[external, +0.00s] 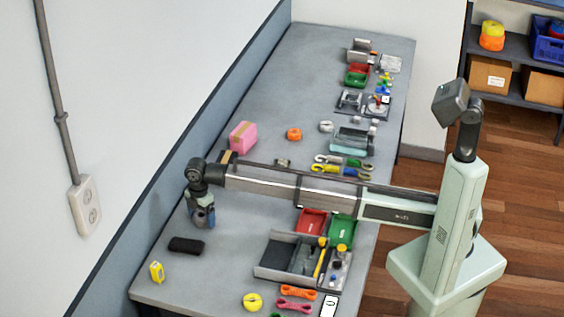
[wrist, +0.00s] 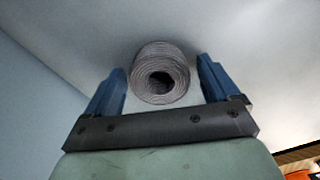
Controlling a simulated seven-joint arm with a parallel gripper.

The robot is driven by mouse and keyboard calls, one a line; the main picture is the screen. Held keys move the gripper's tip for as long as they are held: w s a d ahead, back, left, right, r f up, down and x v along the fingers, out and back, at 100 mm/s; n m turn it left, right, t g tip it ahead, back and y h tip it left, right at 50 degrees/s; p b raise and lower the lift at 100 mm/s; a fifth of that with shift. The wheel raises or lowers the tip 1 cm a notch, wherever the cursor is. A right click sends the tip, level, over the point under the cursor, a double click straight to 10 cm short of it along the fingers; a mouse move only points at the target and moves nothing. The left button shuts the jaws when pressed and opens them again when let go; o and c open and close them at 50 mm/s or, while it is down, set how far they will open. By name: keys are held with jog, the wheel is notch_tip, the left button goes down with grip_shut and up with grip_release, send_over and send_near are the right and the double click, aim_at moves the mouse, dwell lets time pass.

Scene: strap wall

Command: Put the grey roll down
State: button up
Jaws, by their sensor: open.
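The grey roll (wrist: 150,58) shows in the wrist view as a ribbed grey coil with a dark hole facing the camera. It lies between the blue fingers of my open gripper (wrist: 161,64), with a visible gap on each side. Grey tabletop surrounds it; the frames do not clearly show how it touches the table. In the external view my gripper (external: 203,217) points down low over the left part of the grey table (external: 245,115), and I cannot make out the roll there.
A black case (external: 186,246) and a yellow item (external: 157,272) lie near my gripper. A pink block (external: 243,136) stands beyond the arm. A grey divided tray (external: 285,262), red and green bins and small items fill the table's front side. A wall runs along the back.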

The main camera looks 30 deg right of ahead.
aim_at(201, 215)
jog(key=shift+r, duration=0.1)
notch_tip(201, 215, up, 12)
dwell(0.5)
